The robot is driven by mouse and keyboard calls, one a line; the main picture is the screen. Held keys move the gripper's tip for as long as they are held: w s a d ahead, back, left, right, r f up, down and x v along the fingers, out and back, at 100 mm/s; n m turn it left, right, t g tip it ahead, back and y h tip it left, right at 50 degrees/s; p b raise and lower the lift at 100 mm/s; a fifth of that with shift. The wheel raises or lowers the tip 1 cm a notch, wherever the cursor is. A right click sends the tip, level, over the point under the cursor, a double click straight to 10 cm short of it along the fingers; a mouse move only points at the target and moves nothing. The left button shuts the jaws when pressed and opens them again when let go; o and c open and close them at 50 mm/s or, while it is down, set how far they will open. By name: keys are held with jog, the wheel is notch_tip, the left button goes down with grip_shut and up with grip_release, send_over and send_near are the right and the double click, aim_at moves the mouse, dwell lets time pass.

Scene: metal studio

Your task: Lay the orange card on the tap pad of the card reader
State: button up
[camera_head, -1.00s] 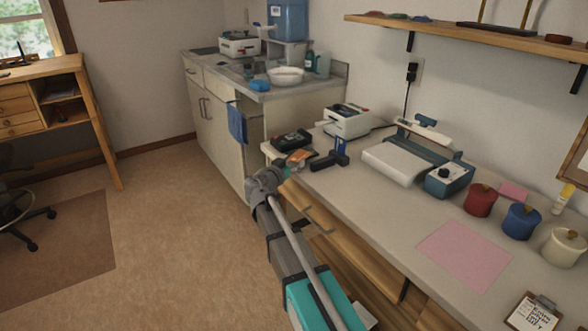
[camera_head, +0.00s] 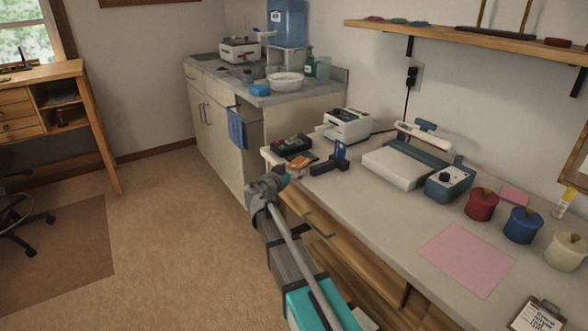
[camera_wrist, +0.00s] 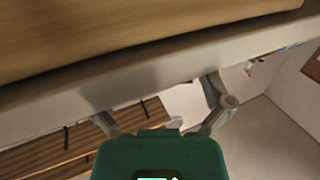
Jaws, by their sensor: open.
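The orange card (camera_head: 302,161) lies near the far left corner of the long counter, in front of a black box-shaped device (camera_head: 291,145) with a dark top. That device may be the card reader, but its tap pad is too small to make out. My gripper (camera_head: 284,176) is at the counter's left front edge, close to the card and mostly hidden behind my wrist. In the wrist view its two grey fingers (camera_wrist: 157,92) are spread apart with nothing between them. The card cannot be made out in the wrist view.
A black stand with a blue part (camera_head: 333,160) is right of the card. A white machine (camera_head: 346,125) stands behind. A white-topped device (camera_head: 400,165) and several lidded jars (camera_head: 481,204) are farther right. The pale counter edge (camera_wrist: 150,73) crosses the wrist view close by.

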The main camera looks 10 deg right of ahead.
jog(key=shift+r, duration=0.2)
jog(key=v, duration=1.2)
dwell(0.7)
